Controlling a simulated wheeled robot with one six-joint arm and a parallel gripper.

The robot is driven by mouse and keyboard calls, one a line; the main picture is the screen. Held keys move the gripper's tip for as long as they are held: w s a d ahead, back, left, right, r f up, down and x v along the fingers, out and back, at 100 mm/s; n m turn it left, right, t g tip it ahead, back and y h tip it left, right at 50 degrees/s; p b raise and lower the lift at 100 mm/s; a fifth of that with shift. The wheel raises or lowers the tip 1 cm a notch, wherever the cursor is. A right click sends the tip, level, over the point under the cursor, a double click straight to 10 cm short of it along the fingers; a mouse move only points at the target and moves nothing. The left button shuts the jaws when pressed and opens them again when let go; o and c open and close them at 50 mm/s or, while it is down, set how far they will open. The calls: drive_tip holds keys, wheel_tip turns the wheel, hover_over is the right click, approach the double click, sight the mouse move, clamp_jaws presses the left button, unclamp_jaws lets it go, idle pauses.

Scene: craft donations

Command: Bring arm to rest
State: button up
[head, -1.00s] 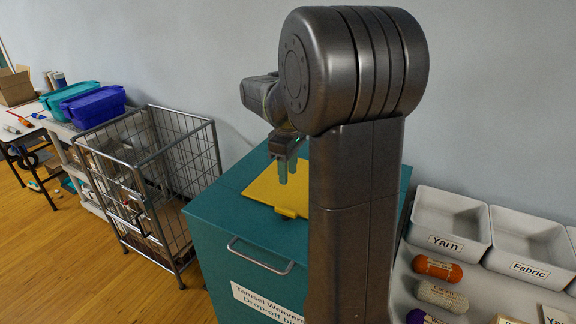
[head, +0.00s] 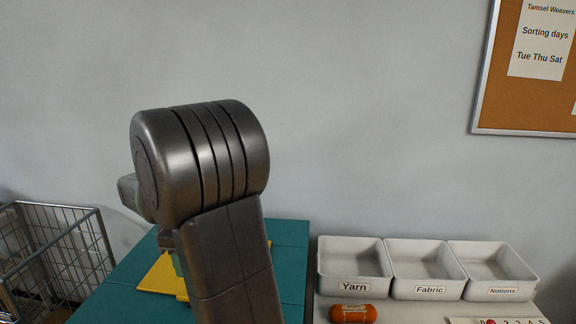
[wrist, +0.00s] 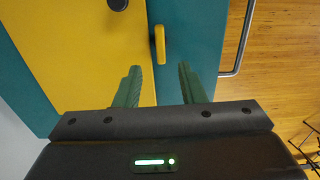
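My gripper (wrist: 160,84) is open in the wrist view, with its two green fingers apart and nothing between them. It points down over the teal drop-off bin (wrist: 193,38). The bin's yellow panel (wrist: 75,55) lies below, with a raised yellow handle (wrist: 159,43) just beyond the fingertips. In the head view my arm stands in front of the teal bin (head: 285,262) and hides most of the gripper. Part of the yellow panel (head: 158,277) shows left of my arm.
A wire cart (head: 62,255) stands left of the bin. To the right, a table holds white trays labelled Yarn (head: 353,287), Fabric (head: 428,289) and Notions (head: 500,291), with an orange yarn roll (head: 352,313) in front. A corkboard (head: 535,105) hangs on the wall.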

wheel_tip(320, 180, down, 10)
drive_tip(key=shift+f, duration=0.25)
drive_tip(key=shift+r, duration=0.1)
wheel_tip(320, 180, up, 14)
wheel_tip(320, 180, down, 14)
drive_tip(key=shift+f, duration=0.2)
drive_tip(key=shift+r+m, duration=0.1)
drive_tip(key=shift+m, duration=0.2)
drive_tip(key=shift+s+m+p, duration=0.1)
drive_tip(key=shift+m+p, duration=0.2)
drive_tip(key=shift+m, duration=0.5)
drive_tip(key=shift+s+a+m, duration=0.1)
drive_tip(key=shift+s+m, duration=0.05)
drive_tip(key=shift+m, duration=2.45)
